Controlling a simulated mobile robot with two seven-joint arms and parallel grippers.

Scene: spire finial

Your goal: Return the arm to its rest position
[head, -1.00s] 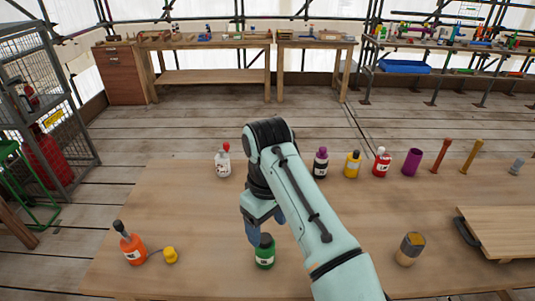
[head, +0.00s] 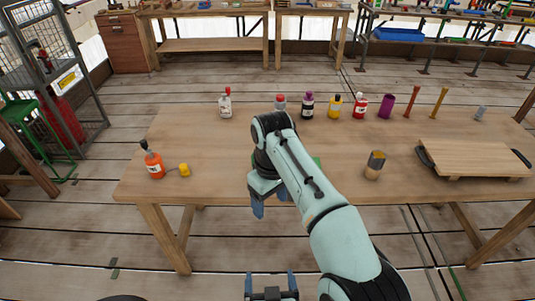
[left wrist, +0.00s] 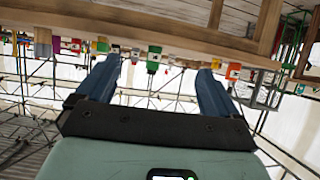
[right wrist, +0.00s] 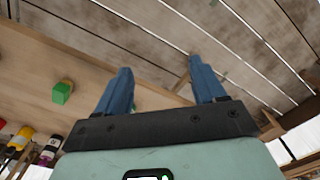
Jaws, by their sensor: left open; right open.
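My right gripper (head: 268,203) hangs open and empty around the table's front edge in the head view. In the right wrist view its fingers (right wrist: 160,68) have nothing between them. A green bottle (right wrist: 62,92) stands on the table to their left, apart from them; in the head view only a green sliver (head: 317,161) shows behind my right arm. My left gripper (head: 270,283) is open and empty low in the head view, in front of the table. Its fingers (left wrist: 158,68) frame the distant table edge and bottles in the left wrist view.
The wooden table (head: 215,150) carries an orange bottle (head: 155,165), a yellow piece (head: 184,170), a can (head: 375,165) and a board (head: 475,158). Several bottles, a purple cup (head: 386,106) and rods line its far side. The floor (head: 100,245) in front is clear at left.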

